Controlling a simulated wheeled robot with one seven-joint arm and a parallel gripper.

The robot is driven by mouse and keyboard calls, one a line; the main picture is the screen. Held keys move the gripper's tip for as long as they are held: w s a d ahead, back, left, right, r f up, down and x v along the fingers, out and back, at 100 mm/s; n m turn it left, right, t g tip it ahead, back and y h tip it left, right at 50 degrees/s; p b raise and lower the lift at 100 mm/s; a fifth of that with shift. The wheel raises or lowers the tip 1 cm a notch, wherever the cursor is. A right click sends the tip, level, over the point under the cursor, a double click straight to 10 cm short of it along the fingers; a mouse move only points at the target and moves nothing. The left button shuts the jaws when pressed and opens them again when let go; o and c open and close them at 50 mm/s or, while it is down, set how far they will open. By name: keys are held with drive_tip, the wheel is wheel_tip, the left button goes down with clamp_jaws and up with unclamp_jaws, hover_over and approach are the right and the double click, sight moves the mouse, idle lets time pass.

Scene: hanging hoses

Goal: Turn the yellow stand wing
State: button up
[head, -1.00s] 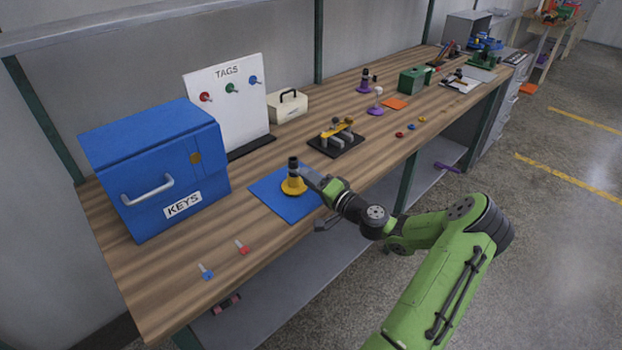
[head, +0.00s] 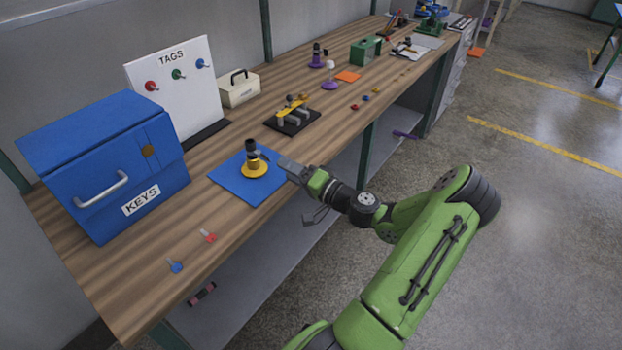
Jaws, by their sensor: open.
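The yellow stand (head: 254,170) is upright on the blue mat (head: 236,186) near the front edge of the bench. It has a round yellow base and a dark upright post with a black top. A small piece shows at its right side, but it is too small to make out clearly as the wing. My gripper (head: 281,164) is just to the right of the stand, pointing left toward it at about post height. A small gap shows between them. The jaws are open and look empty, though the fingers are small and partly overlap in this view.
The blue KEYS box (head: 100,165) stands left of the mat. A black rack with a yellow part (head: 292,117) is behind it. A red key (head: 208,236) and a blue key (head: 175,266) lie in front. The TAGS board (head: 172,85) stands at the back. Open floor lies right.

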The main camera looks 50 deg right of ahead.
drive_tip(key=s, duration=0.8)
drive_tip(key=shift+s+p, duration=0.2)
drive_tip(key=shift+p, duration=0.2)
drive_tip(key=w+a+r+n+g+y+p, duration=0.25)
drive_tip(key=a+n+g, duration=0.3)
drive_tip(key=a, duration=0.55)
drive_tip(key=w+a+r+n+g+y+p, duration=0.25)
drive_tip(key=a+n+g, duration=0.35)
drive_tip(key=a, duration=0.5)
drive_tip(key=s+a+r+n+h+p, duration=0.1)
drive_tip(key=s+a+r+h+p, duration=0.1)
drive_tip(key=s+a+r, duration=0.2)
drive_tip(key=s+a+r+h+p, duration=0.2)
drive_tip(key=s+a+r+h, duration=0.1)
drive_tip(key=s+r, duration=0.7)
wheel_tip(320, 180, up, 4)
drive_tip(key=shift+s+a+f+n+g+p, duration=0.25)
drive_tip(key=shift+s+a+n+g+p, duration=0.15)
drive_tip(key=shift+a, duration=0.3)
